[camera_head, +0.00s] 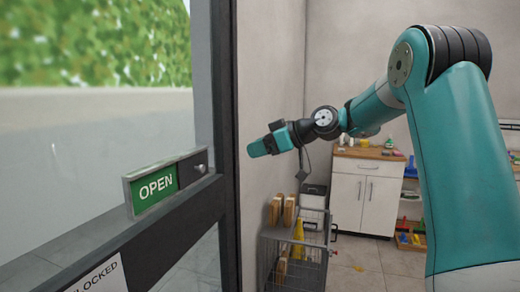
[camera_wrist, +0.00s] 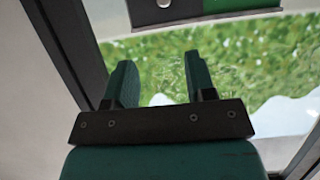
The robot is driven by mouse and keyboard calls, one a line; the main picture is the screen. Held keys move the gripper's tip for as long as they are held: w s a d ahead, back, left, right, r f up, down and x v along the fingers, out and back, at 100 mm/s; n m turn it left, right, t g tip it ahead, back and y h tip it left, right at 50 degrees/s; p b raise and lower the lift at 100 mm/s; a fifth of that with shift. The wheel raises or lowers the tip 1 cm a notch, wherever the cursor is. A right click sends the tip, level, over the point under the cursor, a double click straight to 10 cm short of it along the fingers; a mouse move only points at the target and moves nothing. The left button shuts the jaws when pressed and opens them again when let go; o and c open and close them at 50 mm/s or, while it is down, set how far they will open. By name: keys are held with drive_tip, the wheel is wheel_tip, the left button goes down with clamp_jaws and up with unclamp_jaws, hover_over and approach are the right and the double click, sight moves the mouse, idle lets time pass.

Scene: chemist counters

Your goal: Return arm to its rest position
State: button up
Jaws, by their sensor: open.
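My arm reaches from the right side of the head view toward the left, bent at the elbow. My gripper (camera_head: 258,149) is at its end, held in the air in front of the wall beside the glass door's frame. In the wrist view my gripper (camera_wrist: 162,85) shows two green fingers spread apart with nothing between them. Beyond the fingers are glass and green foliage. I cannot tell how far the fingertips are from the door.
A glass door with a dark frame (camera_head: 225,120) fills the left. A green OPEN sign (camera_head: 155,188) is on its crossbar. A wire cart (camera_head: 272,262) with a yellow cone (camera_head: 298,238) stands below the gripper. A white cabinet (camera_head: 365,195) and shelves are behind. Some floor is clear.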

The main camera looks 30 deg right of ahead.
idle(0.3)
drive_tip(key=s+a+f+g+h, duration=0.1)
drive_tip(key=s+a+f+g, duration=0.15)
drive_tip(key=s+a, duration=0.55)
drive_tip(key=s+a+f+g, duration=0.2)
drive_tip(key=s+a+g, duration=0.3)
drive_tip(key=a, duration=0.5)
drive_tip(key=s+f+g+h, duration=0.1)
drive_tip(key=s+f, duration=0.1)
drive_tip(key=s, duration=0.5)
drive_tip(key=s+a+f+g+h, duration=0.1)
drive_tip(key=s+f, duration=0.2)
drive_tip(key=s, duration=0.4)
drive_tip(key=s+a+f+m+g+h, duration=0.1)
drive_tip(key=s+f, duration=0.1)
drive_tip(key=s, duration=0.5)
drive_tip(key=shift+s+a+f+h, duration=0.15)
drive_tip(key=shift+s+f+h, duration=0.05)
drive_tip(key=shift+f+h, duration=0.1)
